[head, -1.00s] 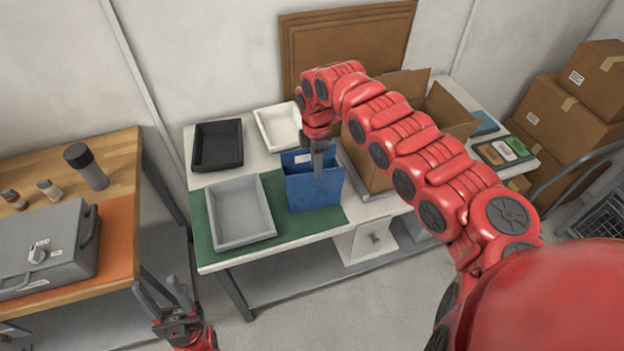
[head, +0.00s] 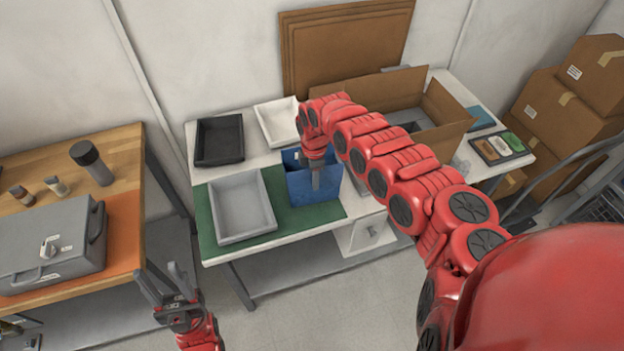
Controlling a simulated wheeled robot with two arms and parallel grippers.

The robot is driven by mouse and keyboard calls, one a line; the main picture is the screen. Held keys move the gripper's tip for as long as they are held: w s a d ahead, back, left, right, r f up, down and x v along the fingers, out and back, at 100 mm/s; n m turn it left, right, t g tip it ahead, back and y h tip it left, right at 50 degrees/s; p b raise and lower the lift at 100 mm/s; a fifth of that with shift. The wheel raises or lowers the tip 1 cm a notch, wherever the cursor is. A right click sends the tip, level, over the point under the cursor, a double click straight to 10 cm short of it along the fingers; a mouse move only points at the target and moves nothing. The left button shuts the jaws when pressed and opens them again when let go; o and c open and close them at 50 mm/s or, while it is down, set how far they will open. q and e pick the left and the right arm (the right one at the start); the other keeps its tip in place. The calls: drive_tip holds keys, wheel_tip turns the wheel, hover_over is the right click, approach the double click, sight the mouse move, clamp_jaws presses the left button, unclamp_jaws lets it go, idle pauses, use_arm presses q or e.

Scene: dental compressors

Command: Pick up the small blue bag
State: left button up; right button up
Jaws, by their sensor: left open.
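The small blue bag (head: 316,192) stands upright on the white table, at the edge of the green mat (head: 212,247). My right gripper (head: 316,186) points straight down at the bag's open top, with its fingertips in front of or inside the bag. The fingers look close together, but I cannot tell whether they grip the bag's wall. My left gripper (head: 165,283) is open and empty, low at the left in front of the tables, away from the bag.
A grey tray (head: 272,214) stands just left of the bag. A black tray (head: 219,161) and a white tray (head: 297,136) are behind. A large open cardboard box (head: 448,136) is to the right. A grey case (head: 50,285) lies on the wooden bench.

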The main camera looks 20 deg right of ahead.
clamp_jaws()
idle(1.2)
